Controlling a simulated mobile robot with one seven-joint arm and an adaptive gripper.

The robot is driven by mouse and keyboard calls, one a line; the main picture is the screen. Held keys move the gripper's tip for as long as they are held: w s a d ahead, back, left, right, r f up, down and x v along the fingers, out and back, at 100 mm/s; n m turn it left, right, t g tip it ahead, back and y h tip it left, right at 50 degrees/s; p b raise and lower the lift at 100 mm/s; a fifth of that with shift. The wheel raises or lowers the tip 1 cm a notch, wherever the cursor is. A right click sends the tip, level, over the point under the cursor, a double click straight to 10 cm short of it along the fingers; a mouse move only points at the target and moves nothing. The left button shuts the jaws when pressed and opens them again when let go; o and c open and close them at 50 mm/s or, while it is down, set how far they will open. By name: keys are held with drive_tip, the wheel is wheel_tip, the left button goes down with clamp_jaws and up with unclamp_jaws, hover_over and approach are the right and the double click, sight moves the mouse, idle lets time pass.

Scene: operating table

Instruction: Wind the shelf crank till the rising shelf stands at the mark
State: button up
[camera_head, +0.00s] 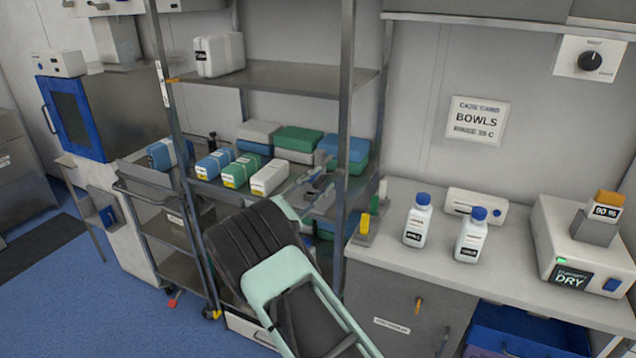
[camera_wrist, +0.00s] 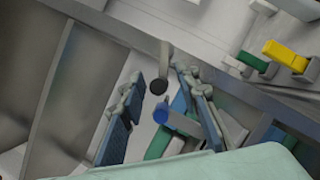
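The shelf (camera_head: 285,78) is a grey metal plate in the tall rack and carries a white box. My gripper (camera_head: 316,186) reaches to the rack's right front post. In the wrist view my gripper (camera_wrist: 164,76) is open, its two blue-padded fingers apart. A grey arm with a dark round end (camera_wrist: 159,86), perhaps the crank, shows between them; contact cannot be told. A blue round end (camera_wrist: 161,115) lies below it. The crank is not clear in the head view.
Green, blue and white packs (camera_head: 268,178) lie on the rack's lower shelf. A counter (camera_head: 415,262) at the right carries two blue-capped bottles and a white dryer (camera_head: 575,245). Blue floor is free at the lower left.

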drive_tip(key=shift+c, duration=0.2)
clamp_jaws()
drive_tip(key=shift+f, duration=0.1)
drive_tip(key=shift+s+d+f+n+t+y+b, duration=0.15)
drive_tip(key=shift+f+n+t+b, duration=0.15)
drive_tip(key=shift+n, duration=0.4)
drive_tip(key=shift+w+f+n+t+y+b, duration=0.15)
drive_tip(key=shift+n+t+b, duration=0.25)
drive_tip(key=shift+n, duration=0.3)
drive_tip(key=shift+s+d+f+n+t+y+p, duration=0.3)
drive_tip(key=shift+d+n+t+y+p, duration=0.7)
drive_tip(key=shift+n, duration=2.25)
drive_tip(key=shift+s+d+f+n+t+y+p, duration=0.35)
drive_tip(key=shift+n+y+p, duration=1.25)
drive_tip(key=shift+n, duration=1.7)
drive_tip(key=shift+s+d+f+n+t+y+p, duration=0.15)
drive_tip(key=shift+d+n+t+y+p, duration=0.3)
drive_tip(key=shift+d+n+y+p, duration=1.85)
drive_tip(key=a+n+b, duration=0.2)
drive_tip(key=shift+s+a+n+h+b, duration=0.1)
drive_tip(key=shift+a+n+h+b, duration=0.2)
drive_tip(key=shift+a+h, duration=0.1)
